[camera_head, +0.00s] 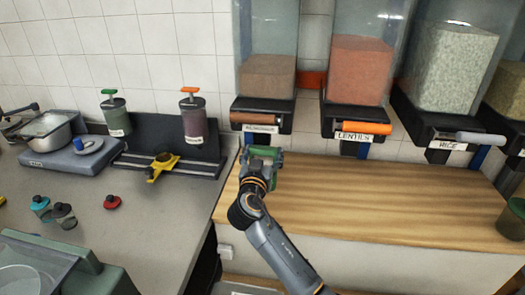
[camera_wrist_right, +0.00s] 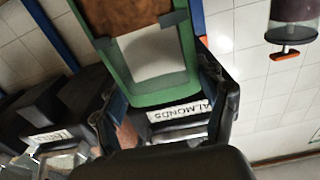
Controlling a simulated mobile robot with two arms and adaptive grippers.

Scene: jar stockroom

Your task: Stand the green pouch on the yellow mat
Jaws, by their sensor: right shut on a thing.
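My right gripper (camera_head: 260,166) is shut on the green pouch (camera_head: 265,152), at the back left of the wooden counter, just below the almonds dispenser. In the right wrist view the pouch (camera_wrist_right: 165,97) sits between the two fingers (camera_wrist_right: 162,112). I see no yellow mat in either view. My left gripper is not in view.
The almonds dispenser (camera_head: 262,116), lentils dispenser (camera_head: 356,128) and rice dispenser (camera_head: 447,137) overhang the counter's back. The wooden counter (camera_head: 365,205) is mostly bare, with a dark green container (camera_head: 512,218) at right. A scale with a pan (camera_head: 45,135) and small jars occupy the grey counter.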

